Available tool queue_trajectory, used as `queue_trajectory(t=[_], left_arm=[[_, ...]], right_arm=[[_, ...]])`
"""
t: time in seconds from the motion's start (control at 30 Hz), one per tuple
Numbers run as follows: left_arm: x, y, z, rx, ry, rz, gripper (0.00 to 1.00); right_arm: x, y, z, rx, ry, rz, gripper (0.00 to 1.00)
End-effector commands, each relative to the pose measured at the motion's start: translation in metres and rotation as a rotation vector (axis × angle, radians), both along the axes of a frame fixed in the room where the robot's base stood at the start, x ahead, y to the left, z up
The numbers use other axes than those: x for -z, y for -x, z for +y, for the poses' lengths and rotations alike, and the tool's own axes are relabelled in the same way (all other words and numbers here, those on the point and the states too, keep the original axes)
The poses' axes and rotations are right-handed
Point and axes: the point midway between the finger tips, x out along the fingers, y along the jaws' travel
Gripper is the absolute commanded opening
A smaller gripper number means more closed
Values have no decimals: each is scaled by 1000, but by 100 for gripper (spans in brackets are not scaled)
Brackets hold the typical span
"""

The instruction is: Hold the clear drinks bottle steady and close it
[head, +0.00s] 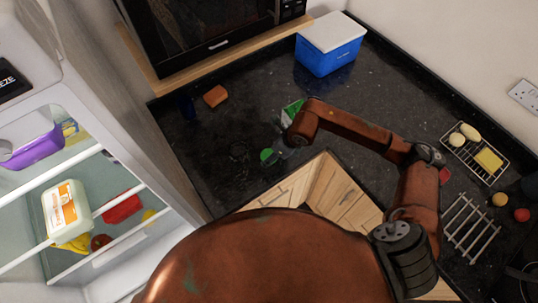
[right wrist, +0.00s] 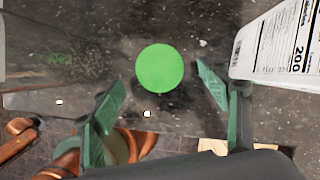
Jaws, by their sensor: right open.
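A round green cap (head: 266,155) lies on the dark counter near its front corner. It shows as a plain green disc in the right wrist view (right wrist: 160,68). My right gripper (right wrist: 160,100) is open, with its green fingers on either side of the cap and a gap to each. In the head view the right gripper (head: 276,150) is beside the cap, under the forearm's end. A faint see-through shape (head: 238,154) left of the cap may be the clear bottle; its outline is hard to make out. My left gripper is not seen.
A white and green carton (head: 292,109) is close behind the right gripper; its printed side shows at right in the wrist view (right wrist: 275,42). A sponge (head: 215,96), a blue cooler (head: 330,52) and a wire rack (head: 475,152) are farther off. The open fridge borders the left.

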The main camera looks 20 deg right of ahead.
Motion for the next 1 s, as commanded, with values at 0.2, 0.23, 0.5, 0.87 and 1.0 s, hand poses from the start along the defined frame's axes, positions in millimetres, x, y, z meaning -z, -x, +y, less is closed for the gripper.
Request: queue_trajectory(t=[0.2,0.23,0.5,0.87,1.0], left_arm=[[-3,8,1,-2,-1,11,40],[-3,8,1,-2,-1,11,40],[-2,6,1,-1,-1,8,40],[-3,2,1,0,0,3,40],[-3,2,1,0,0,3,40]], right_arm=[[20,-6,6,1,-1,1,69],[21,-7,6,0,-1,1,69],[21,-7,6,0,0,0,69],[21,-7,5,0,0,0,47],[21,-7,5,0,0,0,38]])
